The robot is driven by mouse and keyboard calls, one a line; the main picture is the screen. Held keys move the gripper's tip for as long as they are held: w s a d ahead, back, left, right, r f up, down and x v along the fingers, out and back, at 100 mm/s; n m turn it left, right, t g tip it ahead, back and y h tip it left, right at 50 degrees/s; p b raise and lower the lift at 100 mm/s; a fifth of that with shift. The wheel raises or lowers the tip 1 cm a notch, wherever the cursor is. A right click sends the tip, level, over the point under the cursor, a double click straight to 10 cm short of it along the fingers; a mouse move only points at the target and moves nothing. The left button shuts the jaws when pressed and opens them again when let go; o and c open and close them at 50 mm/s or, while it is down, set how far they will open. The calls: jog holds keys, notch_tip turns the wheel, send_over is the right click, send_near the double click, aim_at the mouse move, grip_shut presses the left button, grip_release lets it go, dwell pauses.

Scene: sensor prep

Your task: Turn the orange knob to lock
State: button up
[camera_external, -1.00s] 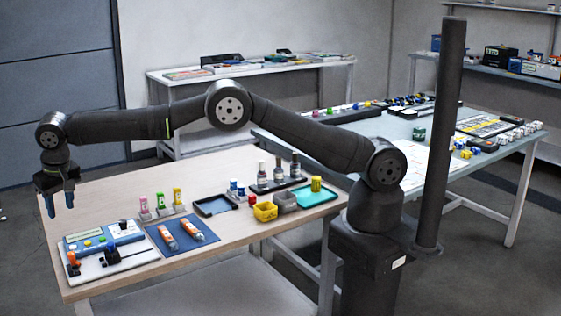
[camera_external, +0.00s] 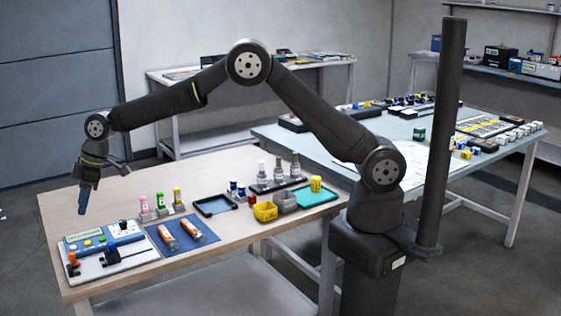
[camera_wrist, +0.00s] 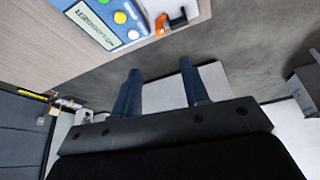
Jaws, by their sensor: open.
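The orange knob (camera_external: 72,258) stands on a pale panel (camera_external: 120,261) at the table's front left corner, beside a blue device (camera_external: 100,238) with a display and buttons. In the wrist view the orange knob (camera_wrist: 161,24) shows at the top, beyond my fingertips, near the display (camera_wrist: 92,25). My gripper (camera_external: 84,198) is above the table's left part, behind and above the device, apart from the knob. Its two blue fingers (camera_wrist: 160,82) are spread with nothing between them. Which way the knob points is too small to tell.
A blue mat (camera_external: 182,236) with two orange-and-white tubes lies farther right. Small bottles (camera_external: 160,201) stand behind the mat. The table's back left part is clear.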

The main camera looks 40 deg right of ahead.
aim_at(72, 253)
jog(key=x, duration=1.4)
jog(key=shift+f, duration=0.25)
grip_shut()
